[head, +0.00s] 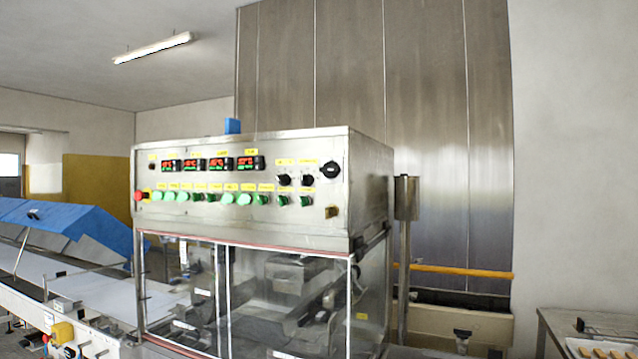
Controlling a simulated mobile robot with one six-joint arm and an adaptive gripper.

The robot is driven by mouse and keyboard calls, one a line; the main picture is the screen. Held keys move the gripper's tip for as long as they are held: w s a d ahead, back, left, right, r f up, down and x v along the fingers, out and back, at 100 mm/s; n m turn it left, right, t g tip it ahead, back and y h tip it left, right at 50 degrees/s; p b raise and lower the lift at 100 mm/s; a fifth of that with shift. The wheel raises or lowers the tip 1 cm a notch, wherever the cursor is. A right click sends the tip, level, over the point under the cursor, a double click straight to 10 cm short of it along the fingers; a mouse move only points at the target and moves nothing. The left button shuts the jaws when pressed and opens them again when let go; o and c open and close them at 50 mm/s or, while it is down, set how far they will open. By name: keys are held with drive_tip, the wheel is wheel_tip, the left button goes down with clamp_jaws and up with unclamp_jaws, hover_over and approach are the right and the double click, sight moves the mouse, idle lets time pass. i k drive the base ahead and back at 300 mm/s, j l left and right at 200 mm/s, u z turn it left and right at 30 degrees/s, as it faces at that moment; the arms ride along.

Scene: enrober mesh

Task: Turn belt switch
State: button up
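A steel control panel (230,215) faces me on top of the enrober's clear-walled housing. Two small black rotary knobs, a left one (284,180) and a right one (307,180), sit on its right part under yellow labels. A larger black rotary switch (331,170) is at the panel's upper right. The labels are too small to read, so I cannot tell which is the belt switch or how it is set. My gripper is not in view.
Green buttons (243,199) and red-green displays (221,163) fill the panel. A red button (138,196) is at its left edge. A conveyor (80,275) with a blue cover (75,225) runs left. A post (405,260) stands right; a table (560,325) is at lower right.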

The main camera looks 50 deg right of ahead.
sight(226, 198)
drive_tip(key=z, duration=1.2)
